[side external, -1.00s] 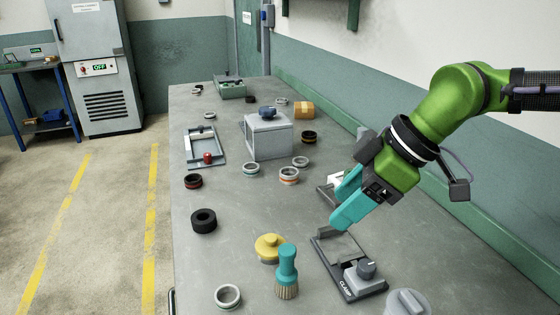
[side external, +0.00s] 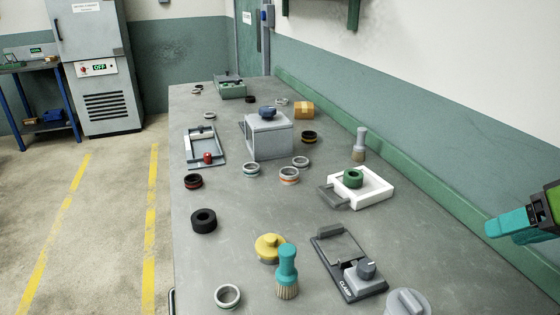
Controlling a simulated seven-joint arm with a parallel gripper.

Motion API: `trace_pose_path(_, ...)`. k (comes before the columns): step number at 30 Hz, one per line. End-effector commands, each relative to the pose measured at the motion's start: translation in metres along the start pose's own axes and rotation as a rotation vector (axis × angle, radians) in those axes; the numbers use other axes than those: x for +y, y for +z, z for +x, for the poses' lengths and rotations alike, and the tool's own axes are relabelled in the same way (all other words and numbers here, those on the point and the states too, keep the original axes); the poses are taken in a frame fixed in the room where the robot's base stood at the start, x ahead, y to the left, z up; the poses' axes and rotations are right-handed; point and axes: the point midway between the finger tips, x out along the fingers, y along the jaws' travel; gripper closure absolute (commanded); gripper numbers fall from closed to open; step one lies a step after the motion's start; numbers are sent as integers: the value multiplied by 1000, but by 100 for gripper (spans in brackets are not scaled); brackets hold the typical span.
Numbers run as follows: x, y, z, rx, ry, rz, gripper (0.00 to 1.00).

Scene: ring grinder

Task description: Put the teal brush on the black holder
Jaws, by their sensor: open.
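The teal brush (side external: 287,270) stands upright on its tan bristles at the front of the bench, beside a yellow round piece. A thick black ring-shaped piece (side external: 203,220) lies flat at the left and looks like the black holder; its opening shows empty. My gripper (side external: 508,226) is at the right edge, partly out of the frame, with its teal fingers above the bench. It is open, holds nothing, and is well apart from the brush.
A clamp fixture (side external: 348,265) stands right of the brush. A yellow knobbed piece (side external: 270,247) is close behind the brush. A white tray (side external: 372,190) with a green ring, a grey-handled brush (side external: 359,145), a grey box (side external: 269,137) and several rings are farther back.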

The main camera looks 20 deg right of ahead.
Motion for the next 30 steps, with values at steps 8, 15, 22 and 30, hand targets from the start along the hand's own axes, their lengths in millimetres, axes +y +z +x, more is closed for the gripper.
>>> trace_pose_path(8, -5, -3, 4, 3, -10, -19, 41)
trace_pose_path(15, -70, -34, 55, 85, -132, -197, 41)
trace_pose_path(22, -176, -31, 124, 242, -302, -399, 41)
trace_pose_path(30, -268, 24, 172, 421, -459, -582, 41)
